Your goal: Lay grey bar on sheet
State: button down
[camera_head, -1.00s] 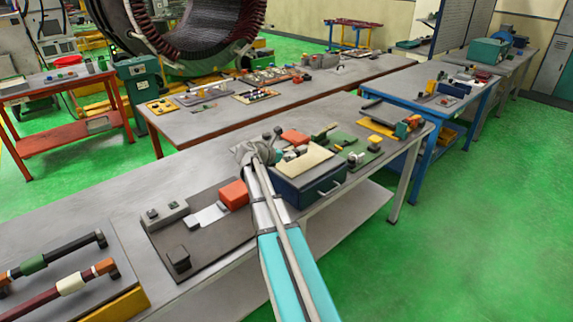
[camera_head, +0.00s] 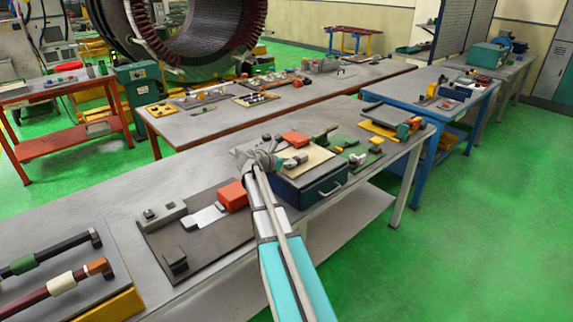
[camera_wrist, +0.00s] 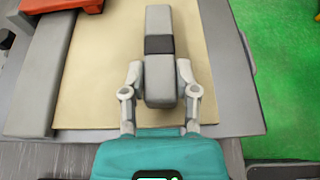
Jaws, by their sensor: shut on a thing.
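My gripper (camera_wrist: 160,82) is shut on a grey bar (camera_wrist: 158,57) with a dark band across its middle. In the wrist view the bar points away from me, over the beige sheet (camera_wrist: 100,65). The fingers grip its near part from both sides. I cannot tell whether the bar's underside touches the sheet. In the head view my gripper (camera_head: 262,158) is at the left side of the sheet (camera_head: 317,152), which lies on top of a dark teal drawer box (camera_head: 310,188). My arm and gripper hide part of the bar there.
A grey block (camera_wrist: 38,75) lies along the sheet's left side in the wrist view. An orange block (camera_head: 233,195) stands left of the box, on a dark plate (camera_head: 205,245). Green and yellow fixtures (camera_head: 350,150) stand to the right. The bench's back left surface is clear.

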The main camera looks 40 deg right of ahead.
jog(key=shift+f, duration=0.15)
jog(key=shift+c, duration=1.8)
grip_release()
jog(key=shift+r, duration=0.3)
jog(key=p+v, duration=0.4)
jog(key=v, duration=0.8)
jog(key=shift+p, duration=0.35)
jog(key=shift+f, duration=0.1)
